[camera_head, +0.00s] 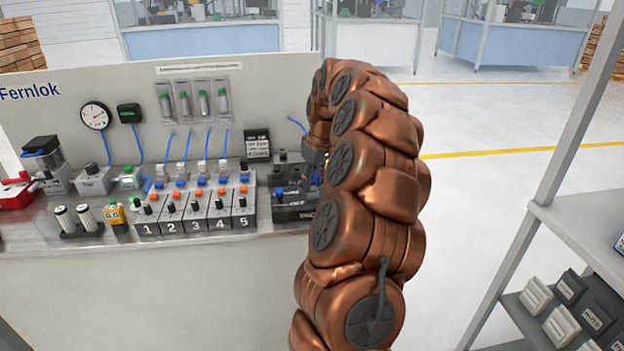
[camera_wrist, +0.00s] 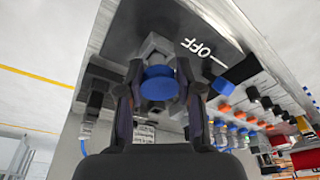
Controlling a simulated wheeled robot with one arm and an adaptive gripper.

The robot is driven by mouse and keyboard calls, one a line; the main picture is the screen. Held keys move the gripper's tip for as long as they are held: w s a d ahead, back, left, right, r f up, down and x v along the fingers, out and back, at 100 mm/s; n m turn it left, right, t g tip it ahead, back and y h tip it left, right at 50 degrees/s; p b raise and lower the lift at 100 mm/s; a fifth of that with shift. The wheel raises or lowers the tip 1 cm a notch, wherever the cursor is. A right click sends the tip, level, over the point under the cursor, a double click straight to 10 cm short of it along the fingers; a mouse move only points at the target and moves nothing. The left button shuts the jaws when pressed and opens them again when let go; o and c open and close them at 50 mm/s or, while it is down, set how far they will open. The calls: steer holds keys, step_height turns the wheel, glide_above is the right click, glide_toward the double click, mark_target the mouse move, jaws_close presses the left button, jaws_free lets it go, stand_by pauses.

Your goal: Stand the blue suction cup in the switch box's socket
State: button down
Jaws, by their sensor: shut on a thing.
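The blue suction cup (camera_wrist: 158,84) is between the two fingers of my gripper (camera_wrist: 161,92) in the wrist view, and the fingers are closed on its sides. A grey block-like part shows just behind and around the cup. The dark switch box (camera_wrist: 120,42), marked OFF, lies behind it. I cannot tell whether the cup touches the box or is apart from it, and the socket is not clearly seen. In the head view, the switch box (camera_head: 297,214) stands at the right end of the bench, partly covered by my arm, which also hides the cup.
A row of numbered valve units (camera_head: 197,212) with orange and blue knobs stands left of the box. A black display (camera_head: 257,144) is behind it. A shelf rack (camera_head: 575,235) with small boxes is at the right. Floor right of the bench is clear.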

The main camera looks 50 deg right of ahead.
steer(key=shift+f, duration=0.15)
steer(key=c, duration=0.7)
jaws_free()
steer(key=p+v, duration=0.1)
steer(key=v, duration=0.1)
steer(key=w+p+v, duration=0.1)
steer(key=v, duration=0.2)
steer(key=p+v, duration=0.1)
steer(key=v, duration=0.2)
steer(key=shift+w+r, duration=0.3)
steer(key=shift+w, duration=0.1)
steer(key=shift+r, duration=0.35)
steer(key=shift+a, duration=0.15)
